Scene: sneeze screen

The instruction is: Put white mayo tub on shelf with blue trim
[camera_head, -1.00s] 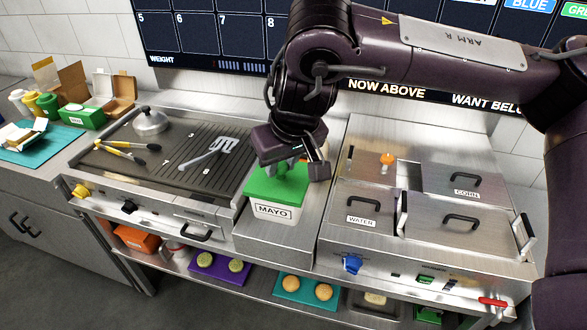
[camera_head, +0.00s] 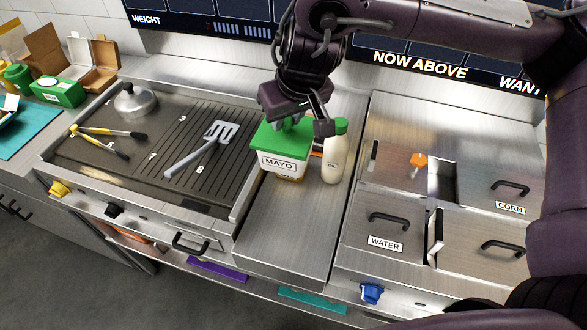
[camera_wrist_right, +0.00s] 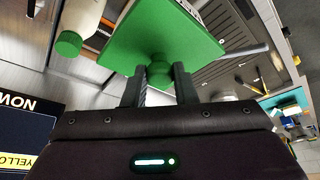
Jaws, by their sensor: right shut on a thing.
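The white mayo tub (camera_head: 278,162) has a green lid (camera_head: 282,138) and a MAYO label. It is upright over the steel counter between the griddle and the lidded wells. My right gripper (camera_head: 291,121) is above it, shut on the green knob of the lid. The wrist view shows the knob (camera_wrist_right: 159,72) between the two fingers, with the green lid (camera_wrist_right: 165,35) beyond. Whether the tub touches the counter is hard to tell; part of a brownish item shows below it. No shelf with blue trim is clearly visible. My left gripper is out of view.
A pale bottle (camera_head: 332,163) with a green cap stands just right of the tub. The griddle (camera_head: 150,150) holds a spatula (camera_head: 200,150), yellow tongs (camera_head: 105,133) and a metal dome (camera_head: 136,101). Bare counter (camera_head: 285,235) lies in front. Purple (camera_head: 217,269) and teal (camera_head: 312,300) edges show below.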

